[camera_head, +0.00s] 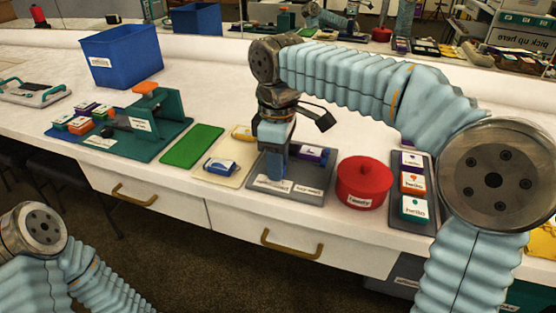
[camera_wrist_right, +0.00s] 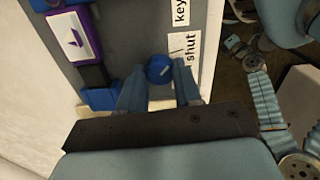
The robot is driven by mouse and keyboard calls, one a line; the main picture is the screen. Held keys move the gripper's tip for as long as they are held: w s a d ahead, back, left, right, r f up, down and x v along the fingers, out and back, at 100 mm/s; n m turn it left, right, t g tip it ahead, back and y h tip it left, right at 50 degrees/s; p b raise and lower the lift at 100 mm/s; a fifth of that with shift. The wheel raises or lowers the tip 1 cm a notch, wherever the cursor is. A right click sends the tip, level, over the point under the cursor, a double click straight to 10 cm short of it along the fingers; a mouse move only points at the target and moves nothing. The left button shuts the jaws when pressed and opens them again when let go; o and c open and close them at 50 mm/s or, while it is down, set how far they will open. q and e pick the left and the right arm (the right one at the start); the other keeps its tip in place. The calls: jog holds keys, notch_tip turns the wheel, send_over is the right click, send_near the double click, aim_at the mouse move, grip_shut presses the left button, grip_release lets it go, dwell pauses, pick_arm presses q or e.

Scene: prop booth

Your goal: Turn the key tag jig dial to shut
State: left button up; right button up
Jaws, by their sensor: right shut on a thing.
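The key tag jig is a grey board (camera_head: 312,171) near the front edge of the table, left of the red pot. It also fills the middle of the right wrist view (camera_wrist_right: 130,30), with white labels reading "key" and "shut" (camera_wrist_right: 186,47). Its round blue dial (camera_wrist_right: 159,68) has a short white mark and sits beside the "shut" label. My right gripper (camera_wrist_right: 159,76) is shut on the dial, one finger on each side. In the head view my right gripper (camera_head: 275,170) points down at the board and hides the dial. My left gripper is out of view.
A red pot (camera_head: 364,182) stands close right of the jig, then a dark tray (camera_head: 426,222) of tags. A cream board (camera_head: 205,172) with a blue-and-white piece, a green mat (camera_head: 192,146) and a blue bin (camera_head: 122,57) lie left.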

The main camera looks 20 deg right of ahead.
dwell(0.3)
jog(key=o, duration=1)
jog(key=shift+o, duration=0.2)
notch_tip(320, 180, up, 14)
jog(key=shift+f, duration=0.15)
